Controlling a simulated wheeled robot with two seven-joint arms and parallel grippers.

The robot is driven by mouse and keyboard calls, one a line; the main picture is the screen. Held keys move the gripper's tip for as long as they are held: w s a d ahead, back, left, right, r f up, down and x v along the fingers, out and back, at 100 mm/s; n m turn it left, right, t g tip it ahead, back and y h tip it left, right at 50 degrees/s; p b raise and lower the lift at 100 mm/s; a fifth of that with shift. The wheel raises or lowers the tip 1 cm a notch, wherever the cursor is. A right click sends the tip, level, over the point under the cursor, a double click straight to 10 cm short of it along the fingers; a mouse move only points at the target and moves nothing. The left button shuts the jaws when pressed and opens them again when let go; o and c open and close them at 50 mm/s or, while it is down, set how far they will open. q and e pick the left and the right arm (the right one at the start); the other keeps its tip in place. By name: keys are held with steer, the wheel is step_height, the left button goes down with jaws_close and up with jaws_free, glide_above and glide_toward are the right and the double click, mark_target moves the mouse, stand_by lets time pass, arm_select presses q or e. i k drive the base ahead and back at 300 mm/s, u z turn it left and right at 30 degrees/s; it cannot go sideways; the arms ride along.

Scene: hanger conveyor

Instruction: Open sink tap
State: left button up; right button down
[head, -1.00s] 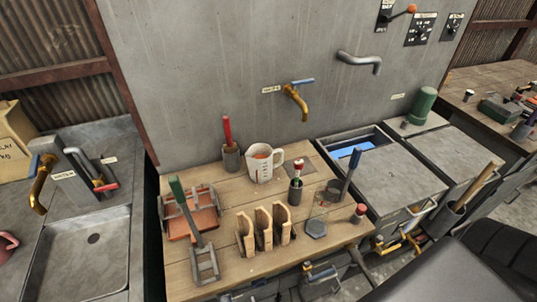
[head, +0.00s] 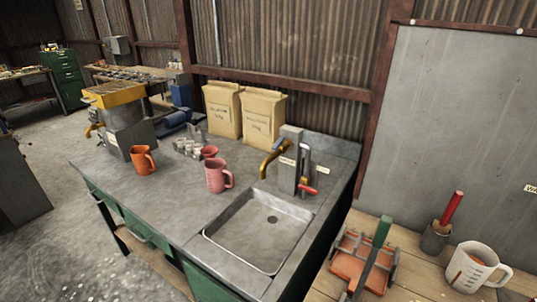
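The sink tap has a brass spout (head: 267,165) and a blue lever (head: 279,144). It is mounted on a grey post (head: 290,162) at the back of the sink. The spout points toward the left side of the basin (head: 258,232). A grey pipe with a red-ended handle (head: 306,190) is on the right side of the same post, which carries a small white label. The basin is empty with a dark drain; no water stream is visible. Neither of my grippers is in view.
Pink (head: 217,175) and orange (head: 143,160) jugs stand on the counter left of the sink. Two paper sacks (head: 263,118) stand behind. A wooden bench with a tray (head: 360,262) and a white jug (head: 474,266) is at the right. Grey floor lies left.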

mark_target(280, 142)
steer(key=u, duration=0.6)
steer(key=k, duration=0.65)
steer(key=u, duration=1)
steer(key=i, duration=1.5)
steer(key=z, duration=0.85)
steer(key=i, duration=0.65)
steer(key=z, duration=0.7)
